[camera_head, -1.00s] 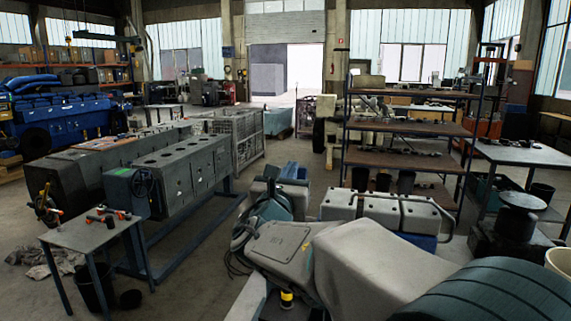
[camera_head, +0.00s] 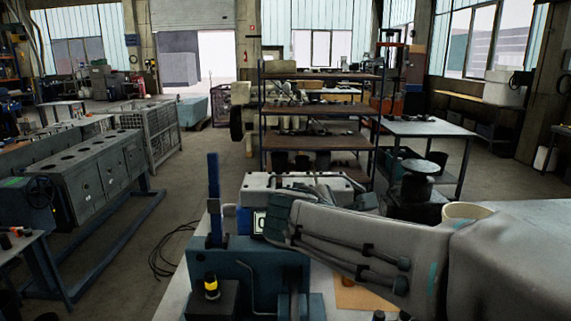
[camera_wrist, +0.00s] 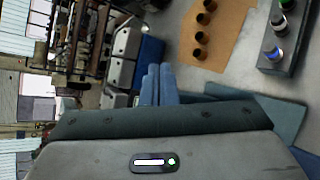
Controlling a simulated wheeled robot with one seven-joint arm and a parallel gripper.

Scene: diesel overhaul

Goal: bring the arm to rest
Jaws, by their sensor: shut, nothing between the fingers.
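My arm (camera_head: 350,244) reaches in from the right edge of the head view, over the near workbench. Its grey links run leftward and end near a dark teal part; the fingers cannot be made out there. In the wrist view, my gripper (camera_wrist: 160,82) shows as two blue fingers side by side beyond a dark teal body. They are shut, with nothing seen between them.
Grey blocks (camera_wrist: 124,48) stand close by. A blue post (camera_head: 214,200) rises left of the arm.

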